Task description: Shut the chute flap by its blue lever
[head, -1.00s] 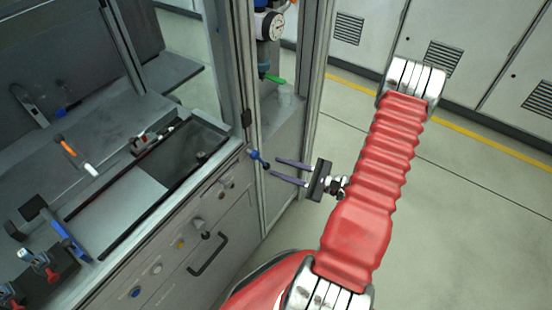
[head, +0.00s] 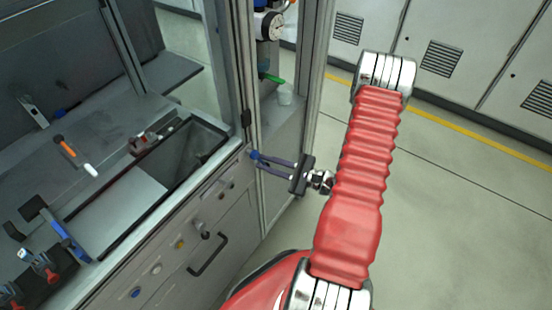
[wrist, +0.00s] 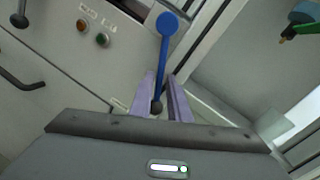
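The blue lever (head: 255,155) sticks out at the right end of the grey cabinet front. In the wrist view its round blue knob (wrist: 167,24) is at the top, and its blue shaft runs down to a dark ball. My gripper (head: 259,164) is at the lever with its two purple-grey fingers apart. In the wrist view the fingers of my gripper (wrist: 161,78) stand on either side of the lower shaft. Gaps seem to show beside the shaft. I cannot clearly tell which part is the chute flap; a light grey panel (head: 115,200) lies beside a dark-rimmed opening (head: 185,155).
A metal frame post (head: 244,80) rises just behind the lever. A black handle (head: 208,256) and several buttons are on the cabinet front. Open floor (head: 450,210) lies to the right.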

